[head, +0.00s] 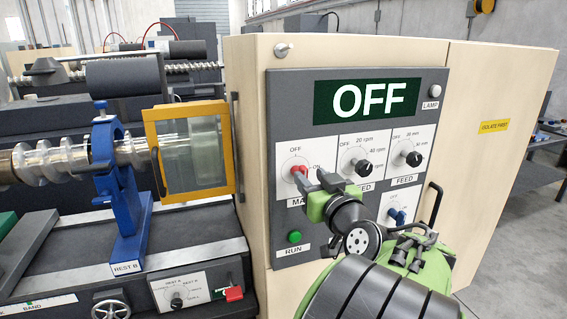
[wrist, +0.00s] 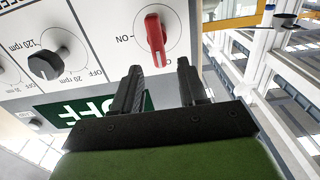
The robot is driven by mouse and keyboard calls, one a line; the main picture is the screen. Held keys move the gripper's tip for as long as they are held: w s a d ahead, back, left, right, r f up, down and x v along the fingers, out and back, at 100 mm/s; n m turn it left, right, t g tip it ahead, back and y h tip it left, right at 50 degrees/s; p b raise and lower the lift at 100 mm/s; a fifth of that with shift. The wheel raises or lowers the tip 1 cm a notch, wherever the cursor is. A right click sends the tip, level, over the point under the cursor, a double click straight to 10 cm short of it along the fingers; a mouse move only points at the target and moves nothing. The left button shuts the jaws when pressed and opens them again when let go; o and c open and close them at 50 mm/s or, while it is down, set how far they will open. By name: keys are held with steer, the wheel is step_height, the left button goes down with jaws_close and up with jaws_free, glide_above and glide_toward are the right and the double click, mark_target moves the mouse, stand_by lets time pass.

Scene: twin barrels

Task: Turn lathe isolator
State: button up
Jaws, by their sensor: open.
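The red MAIN isolator knob (head: 299,171) is on the lathe's grey control panel (head: 290,105), with OFF printed above it and ON to its right. The panel display (head: 360,98) reads OFF. My gripper (head: 314,182) is just in front of the panel, close to the knob, and partly covers the label below it. In the wrist view the red knob (wrist: 155,40) is ahead of my gripper (wrist: 157,70). The two dark fingers are apart with nothing between them. The knob appears just beyond the fingertips; contact cannot be made out.
Black speed (head: 363,170) and feed (head: 409,156) knobs, a blue switch (head: 398,215) and a green RUN button (head: 294,237) share the panel. A black handle (head: 434,203) projects at right. A yellow-framed guard (head: 190,153) and blue rest (head: 118,185) stand left.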

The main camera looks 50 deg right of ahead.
mark_target(305, 172)
steer(key=p+x, duration=0.1)
steer(key=x, duration=0.4)
steer(key=shift+c, duration=0.4)
jaws_close()
